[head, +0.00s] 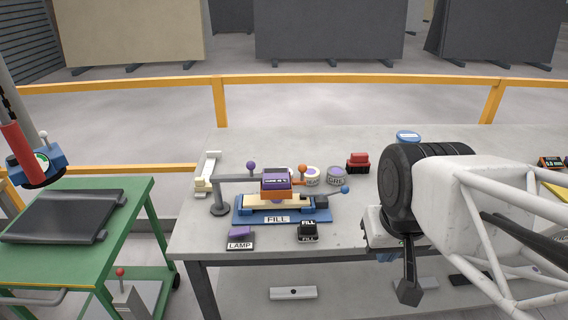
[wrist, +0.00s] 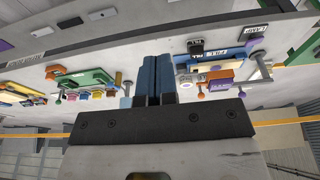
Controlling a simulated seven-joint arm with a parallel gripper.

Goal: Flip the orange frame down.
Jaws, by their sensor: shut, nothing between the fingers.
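The orange frame (head: 277,194) is on the blue fixture (head: 240,216) labelled FILL on the bench, with a purple panel (head: 275,178) at its top. It appears raised above a pale block in the fixture; its exact tilt is too small to tell. In the wrist view, the orange frame (wrist: 219,86) looks inverted, to the right of my fingers. My gripper (wrist: 153,82) has blue fingers, shut together and empty. It is apart from the frame. In the head view my arm is right of the fixture, and the fingertips cannot be made out clearly.
A grey post with a purple knob (head: 251,165) and an orange knob (head: 302,168) stand close to the frame. A green cart (head: 140,208) stands left of the bench.

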